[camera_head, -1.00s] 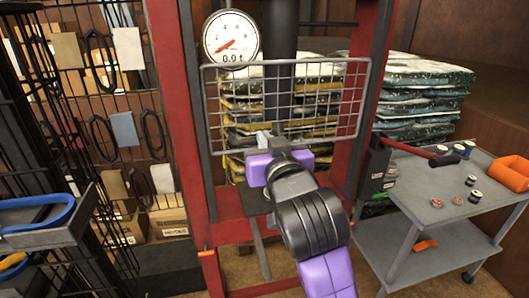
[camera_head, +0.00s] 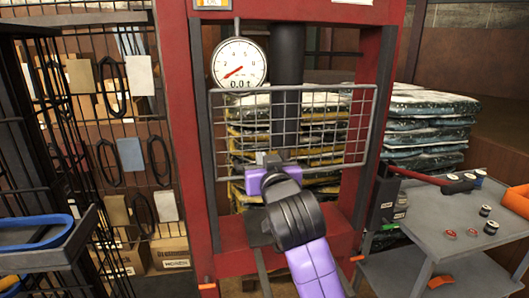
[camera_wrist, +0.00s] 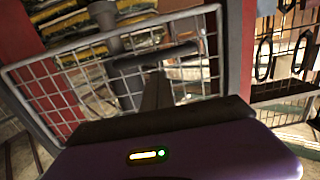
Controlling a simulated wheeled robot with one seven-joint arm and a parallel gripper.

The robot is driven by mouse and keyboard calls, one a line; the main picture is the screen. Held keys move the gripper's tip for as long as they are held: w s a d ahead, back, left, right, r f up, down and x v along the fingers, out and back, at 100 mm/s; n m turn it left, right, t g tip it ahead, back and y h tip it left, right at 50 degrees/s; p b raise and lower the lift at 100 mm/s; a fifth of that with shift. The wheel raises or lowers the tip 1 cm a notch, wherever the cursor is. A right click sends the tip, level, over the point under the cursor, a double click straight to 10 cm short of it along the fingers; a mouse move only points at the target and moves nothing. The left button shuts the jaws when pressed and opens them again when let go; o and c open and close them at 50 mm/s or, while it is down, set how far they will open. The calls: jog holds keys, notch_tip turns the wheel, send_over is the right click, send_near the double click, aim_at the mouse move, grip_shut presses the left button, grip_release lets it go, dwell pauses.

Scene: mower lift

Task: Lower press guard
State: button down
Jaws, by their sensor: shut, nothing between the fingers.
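The press guard (camera_head: 325,128) is a grey wire-mesh panel with a metal frame, spanning the front of the red press frame (camera_head: 182,130) at mid height. In the wrist view the guard (camera_wrist: 60,95) fills much of the picture just beyond my gripper. My gripper (camera_head: 270,160), with a purple and black wrist, is at the lower edge of the guard, left of its middle. Its fingers (camera_wrist: 155,92) look closed, with nothing visible between them. I cannot tell whether they touch the mesh. The press's dark vertical ram (camera_head: 287,85) stands behind the guard.
A round gauge (camera_head: 239,63) hangs at the press's upper left. A grey cart (camera_head: 450,232) with small cans and an orange bin (camera_head: 520,200) stands at right, near a red-handled lever (camera_head: 420,176). Stacked bags (camera_head: 430,125) lie behind. A wire rack (camera_head: 30,150) stands at left.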

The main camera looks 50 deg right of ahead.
jog(key=shift+d+f, duration=0.1)
jog(key=shift+f, duration=0.5)
notch_tip(320, 180, down, 26)
jog(key=b, duration=1.6)
jog(key=shift+f, duration=0.2)
notch_tip(320, 180, up, 5)
jog(key=p, duration=0.3)
jog(key=v, duration=1)
jog(key=shift+s+a+b, duration=0.25)
jog(key=shift+b, duration=0.1)
jog(key=shift+r, duration=0.1)
